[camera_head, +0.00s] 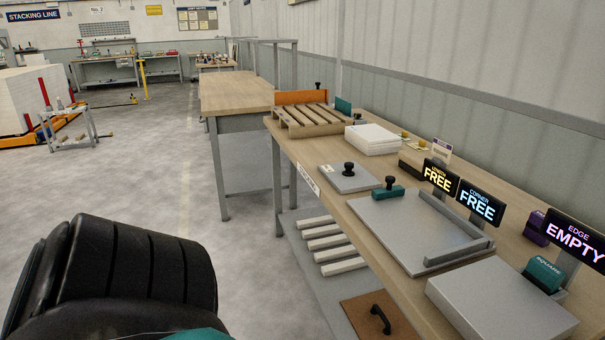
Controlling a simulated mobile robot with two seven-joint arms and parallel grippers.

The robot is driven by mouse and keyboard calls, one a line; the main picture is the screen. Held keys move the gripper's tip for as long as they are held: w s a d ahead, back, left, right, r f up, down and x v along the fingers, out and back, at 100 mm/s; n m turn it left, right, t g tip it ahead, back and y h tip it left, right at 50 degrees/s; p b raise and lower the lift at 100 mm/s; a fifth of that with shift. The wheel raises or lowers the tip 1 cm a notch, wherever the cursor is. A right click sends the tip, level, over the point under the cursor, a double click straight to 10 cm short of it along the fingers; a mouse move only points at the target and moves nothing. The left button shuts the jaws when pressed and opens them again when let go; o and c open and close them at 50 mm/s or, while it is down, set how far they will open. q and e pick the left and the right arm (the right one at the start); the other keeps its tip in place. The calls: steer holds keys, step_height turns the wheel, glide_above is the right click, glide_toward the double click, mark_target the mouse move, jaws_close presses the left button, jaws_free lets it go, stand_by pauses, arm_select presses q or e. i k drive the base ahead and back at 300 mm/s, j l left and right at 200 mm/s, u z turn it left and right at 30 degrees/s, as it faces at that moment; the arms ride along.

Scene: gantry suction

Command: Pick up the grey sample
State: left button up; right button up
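A flat grey square plate with a black knob (345,182) lies on the wooden bench at the right, near its front edge. It looks like the grey sample, and a small pale label shows on it. Nothing is touching the plate from above. Neither of my grippers can be seen. A large black ribbed part at the lower left seems to be mine, with no fingers visible on it.
A grey fixture plate (405,232) with a raised fence lies nearer, beside a teal block with a black knob (388,188). A grey slab (490,305) is at front right. Signs read FREE (481,204) and EMPTY (574,241). A white stack (371,139) and pallet (310,118) stand behind.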

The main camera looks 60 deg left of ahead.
mark_target(347, 176)
steer(key=u, duration=0.4)
steer(key=j+u, duration=0.1)
steer(key=u, duration=0.3)
steer(key=i+u, duration=0.1)
steer(key=u, duration=0.7)
steer(key=i+j, duration=0.25)
steer(key=i+j+z, duration=0.1)
steer(key=i+j, duration=0.2)
steer(key=j, duration=0.2)
steer(key=i+j, duration=0.25)
steer(key=j, duration=0.15)
